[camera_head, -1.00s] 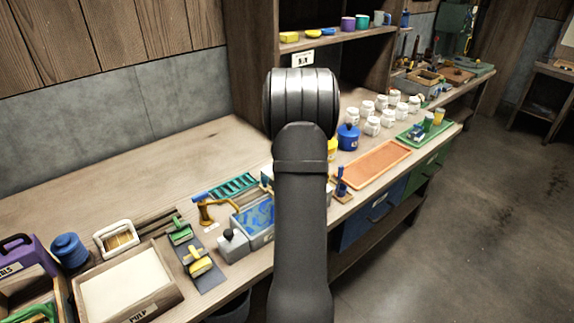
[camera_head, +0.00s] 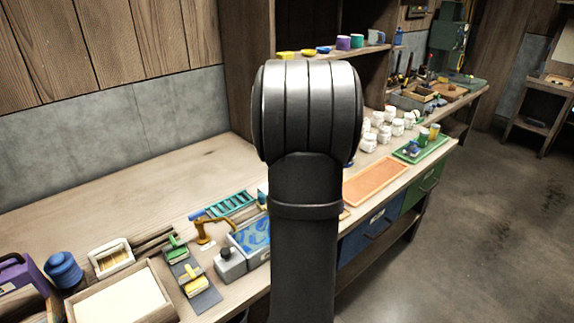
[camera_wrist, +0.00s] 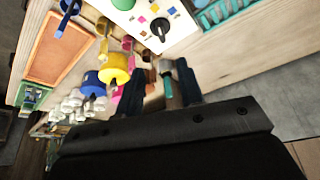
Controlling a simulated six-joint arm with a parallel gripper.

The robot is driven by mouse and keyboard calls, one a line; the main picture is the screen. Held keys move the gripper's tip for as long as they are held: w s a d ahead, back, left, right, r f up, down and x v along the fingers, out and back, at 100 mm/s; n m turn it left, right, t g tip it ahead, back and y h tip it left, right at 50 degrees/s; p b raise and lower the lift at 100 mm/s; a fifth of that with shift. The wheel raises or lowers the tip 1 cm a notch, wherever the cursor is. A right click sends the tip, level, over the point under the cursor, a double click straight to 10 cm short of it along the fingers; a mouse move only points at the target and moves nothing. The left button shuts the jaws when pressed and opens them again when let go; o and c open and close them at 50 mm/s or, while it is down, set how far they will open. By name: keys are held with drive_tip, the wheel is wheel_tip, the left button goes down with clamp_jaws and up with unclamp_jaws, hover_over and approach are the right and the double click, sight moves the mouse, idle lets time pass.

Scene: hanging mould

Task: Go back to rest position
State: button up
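My gripper (camera_wrist: 162,80) shows in the wrist view as two dark fingers with a clear gap between them. A small grey and teal thing (camera_wrist: 168,86) shows between the fingers; it seems to lie beyond them, and I see no finger touching it. In the head view my own raised arm fills the middle and hides the gripper. The wooden workbench (camera_head: 140,180) lies behind and below the arm.
On the bench are an orange tray (camera_head: 376,180), white jars (camera_head: 384,132), a green tray (camera_head: 420,147), a blue-patterned basin (camera_head: 252,238) and a blue pot (camera_head: 64,270). A shelf (camera_head: 335,52) stands behind. The back left of the bench is bare.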

drive_tip(key=shift+s+r, duration=0.25)
drive_tip(key=shift+r, duration=0.4)
drive_tip(key=x, duration=1.7)
drive_tip(key=shift+f, duration=0.3)
drive_tip(key=shift+d+r, duration=0.1)
drive_tip(key=shift+r, duration=0.05)
